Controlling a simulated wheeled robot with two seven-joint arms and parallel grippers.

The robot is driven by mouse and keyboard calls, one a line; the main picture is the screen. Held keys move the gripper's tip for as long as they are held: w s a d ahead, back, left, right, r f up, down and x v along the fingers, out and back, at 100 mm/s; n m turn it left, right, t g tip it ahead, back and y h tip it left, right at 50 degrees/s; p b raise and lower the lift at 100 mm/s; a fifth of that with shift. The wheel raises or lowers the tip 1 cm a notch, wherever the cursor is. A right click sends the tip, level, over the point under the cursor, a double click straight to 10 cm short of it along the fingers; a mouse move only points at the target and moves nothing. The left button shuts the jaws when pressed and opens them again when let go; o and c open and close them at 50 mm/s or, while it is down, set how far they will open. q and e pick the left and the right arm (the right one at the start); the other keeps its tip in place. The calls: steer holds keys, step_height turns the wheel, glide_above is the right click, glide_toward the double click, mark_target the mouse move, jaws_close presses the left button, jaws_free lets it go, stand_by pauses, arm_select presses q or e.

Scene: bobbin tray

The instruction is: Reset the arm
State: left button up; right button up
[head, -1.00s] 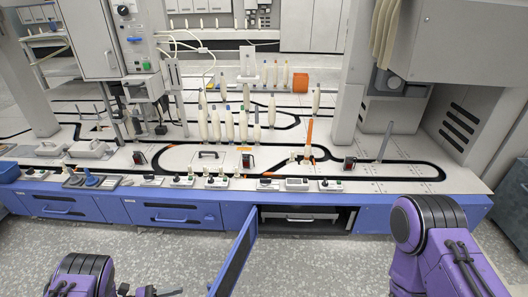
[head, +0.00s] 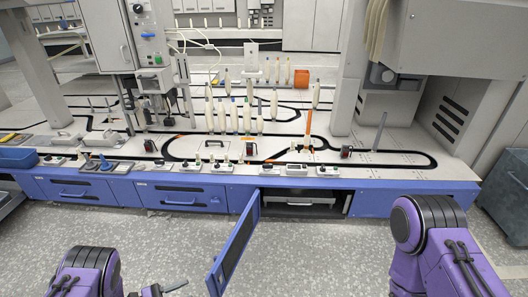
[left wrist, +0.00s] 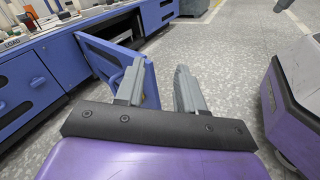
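My left arm comes in at the bottom left of the head view, with only a grey finger of my left gripper (head: 174,286) showing at the lower edge. In the left wrist view, the left gripper (left wrist: 157,85) has its two grey fingers well apart with nothing held between them. The open blue cabinet door (left wrist: 140,70) stands beyond the left finger; whether they touch is unclear. In the head view, the door (head: 235,245) hangs open, to the right of the left gripper. My right arm shows at the lower right, but its gripper is out of view.
The bench (head: 400,172) carries black track lines, white bobbins (head: 233,115) and an orange post (head: 308,130). Blue drawers (head: 180,198) line its front beside an open dark compartment (head: 300,203). Speckled floor (head: 330,260) is clear before it. A grey cabinet stands at right.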

arm_select(q)
steer(key=s+a+f+m+g+y, duration=0.1)
steer(key=s+a+m+g+y, duration=0.1)
steer(key=s+m+y, duration=0.65)
steer(key=s+a+m+g+y, duration=0.2)
steer(key=s+a+m+y, duration=0.15)
steer(key=s+y, duration=0.9)
step_height(320, 180, down, 11)
steer(key=s+d+m+g+h+b, duration=0.1)
steer(key=s+h+b, duration=0.15)
steer(key=b, duration=0.85)
arm_select(e)
step_height(320, 180, down, 10)
steer(key=s+f, duration=0.1)
arm_select(q)
step_height(320, 180, up, 39)
steer(key=w+y+p, duration=0.1)
steer(key=p, duration=3.8)
steer(key=shift+a+t, duration=0.3)
arm_select(e)
step_height(320, 180, up, 39)
steer(key=shift+w, duration=0.45)
